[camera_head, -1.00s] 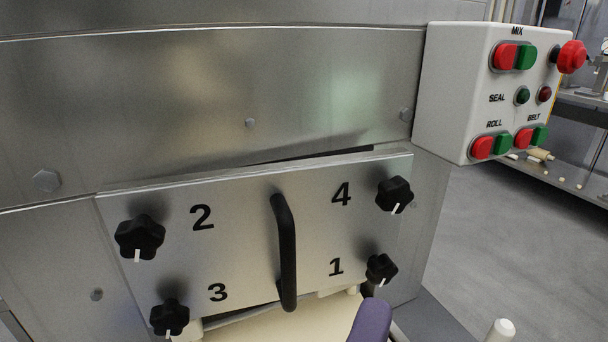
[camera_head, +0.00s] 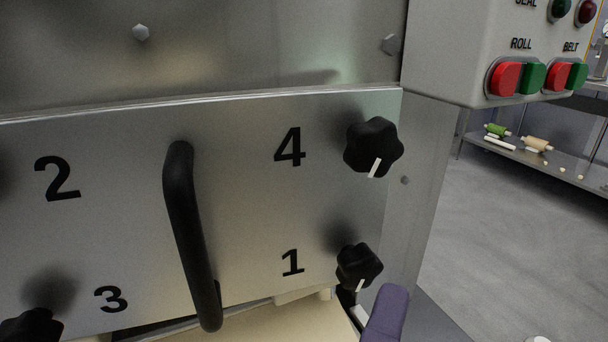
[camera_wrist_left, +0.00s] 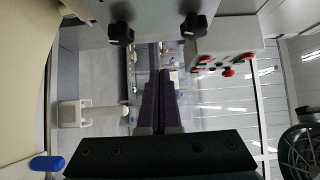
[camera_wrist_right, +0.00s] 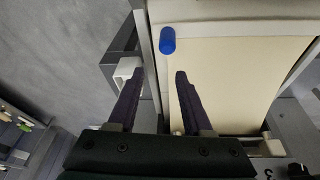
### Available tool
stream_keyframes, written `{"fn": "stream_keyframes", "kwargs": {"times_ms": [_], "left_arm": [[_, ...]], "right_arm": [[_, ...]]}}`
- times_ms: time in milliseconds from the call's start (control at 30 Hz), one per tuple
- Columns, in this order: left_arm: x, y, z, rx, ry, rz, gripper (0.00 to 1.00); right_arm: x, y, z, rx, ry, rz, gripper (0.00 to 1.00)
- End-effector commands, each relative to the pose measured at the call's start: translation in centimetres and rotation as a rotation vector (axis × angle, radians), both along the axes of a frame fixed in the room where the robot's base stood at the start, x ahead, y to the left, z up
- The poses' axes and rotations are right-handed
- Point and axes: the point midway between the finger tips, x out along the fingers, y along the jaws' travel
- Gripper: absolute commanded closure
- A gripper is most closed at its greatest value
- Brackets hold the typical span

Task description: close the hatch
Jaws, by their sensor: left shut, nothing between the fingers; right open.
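The hatch (camera_head: 240,240) is a flat metal plate with a black bar handle (camera_head: 190,235) and the numbers 2, 4, 3 and 1. In the head view its top edge lies along the machine front with no dark gap showing. Black star knobs sit by the numbers: knob 4 (camera_head: 374,146), knob 1 (camera_head: 358,266) and knob 3 (camera_head: 30,326), which is cut off. Knob 2 is almost wholly out of frame. My left gripper (camera_head: 393,292) is shut and empty, just below and right of knob 1. My right gripper (camera_wrist_right: 159,73) is open and empty by the cream belt.
The white button box (camera_head: 455,50) juts out at upper right. The cream belt (camera_wrist_right: 235,85) lies below the hatch, with a blue-ended part (camera_wrist_right: 167,40) at its edge. A shelf with rollers (camera_head: 540,160) stands at far right, with open grey floor (camera_head: 490,240) before it.

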Motion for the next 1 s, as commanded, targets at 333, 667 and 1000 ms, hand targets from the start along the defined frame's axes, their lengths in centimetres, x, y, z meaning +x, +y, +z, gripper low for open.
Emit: {"fn": "stream_keyframes", "kwargs": {"times_ms": [333,667,1000], "left_arm": [[6.3,-3.9,0.3,-0.002,-0.003,0.001,1.0],[10.6,-3.5,0.1,0.001,-0.002,0.001,1.0],[11.0,-3.3,0.1,-0.001,-0.001,0.001,1.0]], "right_arm": [[0.0,0.0,1.2,0.002,-0.001,-0.002,0.5],[0.1,0.0,1.4,-0.001,-0.002,0.0,0.5],[0.1,-0.2,1.4,-0.006,-0.003,0.004,0.5]]}}
